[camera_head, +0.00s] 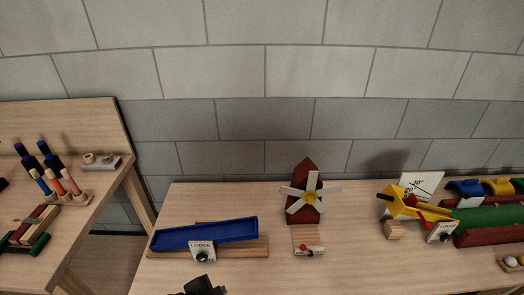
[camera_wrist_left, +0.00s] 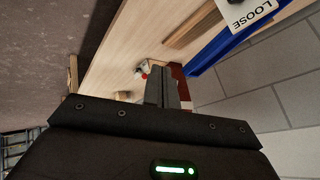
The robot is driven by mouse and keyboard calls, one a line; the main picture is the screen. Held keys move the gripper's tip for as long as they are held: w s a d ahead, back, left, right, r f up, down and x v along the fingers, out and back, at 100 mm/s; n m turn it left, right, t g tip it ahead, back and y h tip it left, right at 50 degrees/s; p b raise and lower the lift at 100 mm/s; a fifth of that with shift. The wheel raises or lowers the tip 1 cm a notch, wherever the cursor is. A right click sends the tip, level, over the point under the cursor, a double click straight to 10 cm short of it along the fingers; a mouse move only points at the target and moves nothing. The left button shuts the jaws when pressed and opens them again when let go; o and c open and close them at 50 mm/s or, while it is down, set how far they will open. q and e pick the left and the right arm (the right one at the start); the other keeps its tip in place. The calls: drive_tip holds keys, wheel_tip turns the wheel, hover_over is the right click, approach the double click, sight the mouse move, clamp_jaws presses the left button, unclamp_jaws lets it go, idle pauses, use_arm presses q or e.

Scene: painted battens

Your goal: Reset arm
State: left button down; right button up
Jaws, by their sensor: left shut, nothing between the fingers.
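My left gripper (camera_head: 204,289) is a dark shape at the bottom edge of the head view, in front of the blue tray. In the left wrist view its two grey fingers (camera_wrist_left: 168,92) are together, with nothing between them. They show apart from the blue tray and cover part of the dark red windmill body (camera_wrist_left: 178,72). My right gripper is in neither view.
A long blue tray (camera_head: 205,235) lies on a wooden board with a LOOSE card (camera_head: 202,251). A windmill (camera_head: 305,197) stands mid-table, with a small switch block (camera_head: 310,251) before it. A yellow device (camera_head: 408,205) stands right. A side table (camera_head: 87,213) is left.

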use_arm(q)
drive_tip(key=s+a+n+g+y, duration=0.3)
drive_tip(key=s+a+n+g, duration=0.1)
drive_tip(key=s+a+n, duration=0.85)
drive_tip(key=s+f+m+g+b, duration=0.1)
drive_tip(key=s+f, duration=0.1)
drive_tip(key=f, duration=1.2)
drive_tip(key=s+f+m, duration=0.1)
drive_tip(key=s+f, duration=0.1)
drive_tip(key=f, duration=1.1)
drive_tip(key=s+a+f+g+b, duration=0.1)
drive_tip(key=s+a+f, duration=0.2)
drive_tip(key=s+f, duration=1.3)
drive_tip(key=shift+s+a+f+y, duration=0.2)
drive_tip(key=shift+f+y, duration=0.1)
drive_tip(key=shift+f, duration=0.6)
drive_tip(key=shift+w, duration=0.1)
